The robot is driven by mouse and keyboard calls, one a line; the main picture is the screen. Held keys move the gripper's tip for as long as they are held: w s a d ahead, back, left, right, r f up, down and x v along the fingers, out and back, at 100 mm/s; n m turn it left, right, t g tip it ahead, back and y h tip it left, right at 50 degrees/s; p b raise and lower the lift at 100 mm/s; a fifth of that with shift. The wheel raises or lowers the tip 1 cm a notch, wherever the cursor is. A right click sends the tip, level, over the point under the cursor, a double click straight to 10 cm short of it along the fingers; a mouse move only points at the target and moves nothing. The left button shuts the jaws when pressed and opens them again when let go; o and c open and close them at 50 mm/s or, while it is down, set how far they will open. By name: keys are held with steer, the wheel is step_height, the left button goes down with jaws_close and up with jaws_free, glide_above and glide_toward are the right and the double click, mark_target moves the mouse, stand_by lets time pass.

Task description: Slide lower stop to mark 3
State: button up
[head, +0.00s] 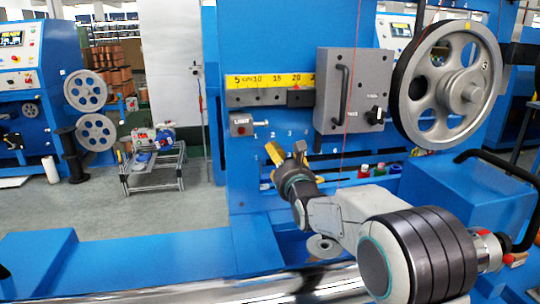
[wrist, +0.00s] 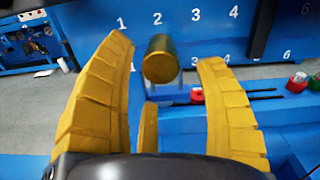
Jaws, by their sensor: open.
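A brass-coloured round knob (wrist: 160,60), which looks like the lower stop, stands out from the blue panel in the wrist view, just below mark 2 (wrist: 157,18). Mark 3 (wrist: 196,14) is to its right. My gripper (wrist: 170,75) is open, its yellow fingers spread to the left and right of the knob, with no visible contact. In the head view my gripper (head: 286,152) is in front of the blue panel, just below the row of numbers. The knob cannot be made out there, and my gripper hides part of the panel.
A yellow scale (head: 270,80) with a dark slider (head: 300,97) is above the numbers. A grey control box (head: 352,90) and a large pulley (head: 447,85) stand to the right. Red and green items (wrist: 297,82) lie low at the right in the wrist view.

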steer(key=shift+x, duration=3.35)
